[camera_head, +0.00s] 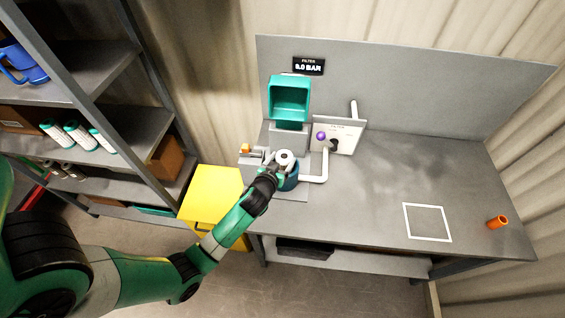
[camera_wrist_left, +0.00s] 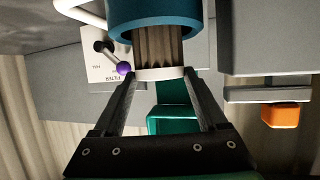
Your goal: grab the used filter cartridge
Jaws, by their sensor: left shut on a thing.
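The used filter cartridge shows its white ring-shaped end cap (camera_head: 285,157) at the top of the blue housing (camera_head: 292,182). In the left wrist view its brown pleated body (camera_wrist_left: 158,46) is partly inside the blue housing (camera_wrist_left: 120,28), with the white cap (camera_wrist_left: 160,74) outside the rim. My left gripper (camera_head: 275,168) is shut on the cartridge at the cap, and its two fingers (camera_wrist_left: 160,84) lie on either side of it. The part inside the housing is hidden. My right gripper is not in view.
A teal open-fronted box (camera_head: 290,98) stands behind the housing. A FILTER panel (camera_head: 345,137) with a purple-knobbed lever and white pipe is beside it. A yellow bin (camera_head: 212,194) stands left of the bench. The bench's right side is mostly clear.

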